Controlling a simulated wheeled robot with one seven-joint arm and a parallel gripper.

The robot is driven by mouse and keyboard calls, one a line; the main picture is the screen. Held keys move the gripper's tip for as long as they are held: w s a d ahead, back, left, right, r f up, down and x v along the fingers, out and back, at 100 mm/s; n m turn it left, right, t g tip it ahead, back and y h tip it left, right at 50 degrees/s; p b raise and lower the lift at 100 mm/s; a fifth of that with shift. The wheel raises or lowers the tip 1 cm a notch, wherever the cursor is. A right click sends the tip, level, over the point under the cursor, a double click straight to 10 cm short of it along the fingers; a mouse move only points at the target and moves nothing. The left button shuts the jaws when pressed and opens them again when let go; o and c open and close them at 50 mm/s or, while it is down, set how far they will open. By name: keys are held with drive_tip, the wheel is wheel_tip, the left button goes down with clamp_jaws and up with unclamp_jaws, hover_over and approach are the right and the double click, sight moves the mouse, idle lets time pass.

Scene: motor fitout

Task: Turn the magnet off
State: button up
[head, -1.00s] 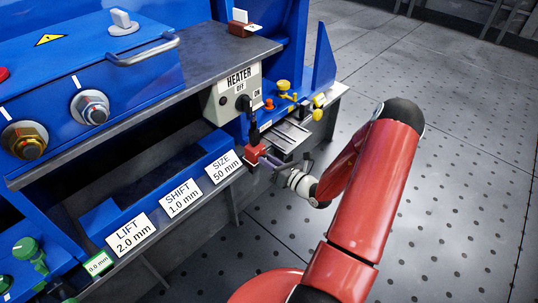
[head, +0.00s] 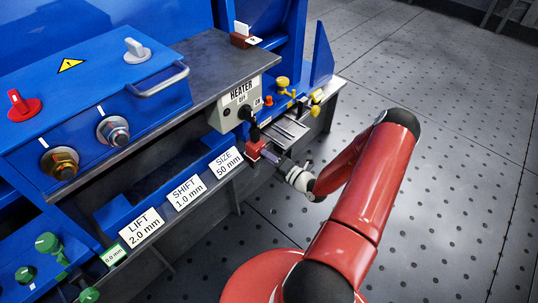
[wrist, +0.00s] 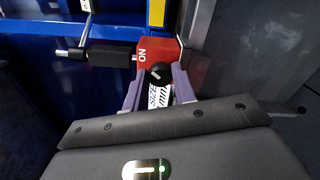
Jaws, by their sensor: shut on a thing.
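The magnet is a small red block (head: 254,149) on the front ledge of the blue machine, with a black post rising from it. In the wrist view the red block (wrist: 150,47) shows the word ON and a round black knob (wrist: 158,74) with a white mark on its face. My gripper (wrist: 157,80) has its two purple fingers on either side of this knob, shut on it. In the head view my gripper (head: 272,158) reaches the block from the right. The finger contact is too small to see clearly there.
A heater box (head: 236,105) with a black knob stands behind the magnet. SIZE, SHIFT and LIFT labels (head: 186,192) line the front edge to the left. Yellow and orange knobs (head: 282,83) are behind. Open perforated floor (head: 450,150) lies to the right.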

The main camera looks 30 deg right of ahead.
drive_tip(key=shift+m, duration=0.4)
drive_tip(key=o, duration=1)
drive_tip(key=v, duration=0.8)
